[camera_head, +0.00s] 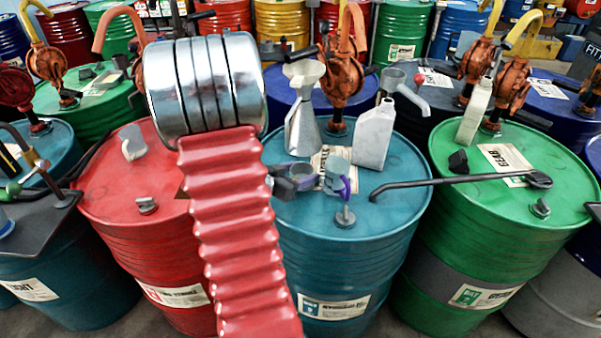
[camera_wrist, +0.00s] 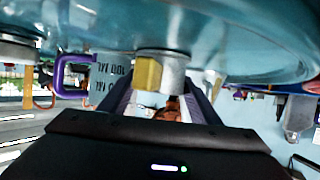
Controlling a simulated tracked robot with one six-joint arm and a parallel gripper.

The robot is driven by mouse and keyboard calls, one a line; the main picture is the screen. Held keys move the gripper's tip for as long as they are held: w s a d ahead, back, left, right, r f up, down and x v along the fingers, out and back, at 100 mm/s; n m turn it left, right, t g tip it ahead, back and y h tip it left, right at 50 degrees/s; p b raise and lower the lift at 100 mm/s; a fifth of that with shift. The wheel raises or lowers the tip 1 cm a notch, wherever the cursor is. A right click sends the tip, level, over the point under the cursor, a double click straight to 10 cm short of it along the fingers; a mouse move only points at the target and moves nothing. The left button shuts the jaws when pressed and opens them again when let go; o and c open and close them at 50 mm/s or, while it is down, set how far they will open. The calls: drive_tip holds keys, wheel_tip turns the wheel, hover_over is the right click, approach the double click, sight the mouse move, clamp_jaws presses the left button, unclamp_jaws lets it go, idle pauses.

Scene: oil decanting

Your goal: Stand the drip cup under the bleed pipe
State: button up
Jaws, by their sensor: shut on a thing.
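A small grey cup (camera_head: 301,172), which looks like the drip cup, is between the dark fingers of my gripper (camera_head: 294,184), over the left part of the blue drum's top (camera_head: 385,218). In the wrist view the cup (camera_wrist: 173,73) shows a yellow patch and sits between the fingers (camera_wrist: 160,105). My gripper is shut on it. I cannot tell whether its base touches the drum.
A grey mug with a purple handle (camera_head: 350,186) stands close right of my gripper; its handle shows in the wrist view (camera_wrist: 62,75). A grey stopper (camera_head: 345,216), a white jug (camera_head: 374,138), a funnel (camera_head: 301,125) and an orange pump (camera_head: 341,75) are also on the blue drum.

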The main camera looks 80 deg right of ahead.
drive_tip(key=o, duration=0.9)
drive_tip(key=shift+f, duration=0.1)
drive_tip(key=shift+w+a+r, duration=0.25)
drive_tip(key=shift+a+r, duration=0.1)
drive_tip(key=v, duration=1.1)
drive_tip(key=shift+a, duration=0.1)
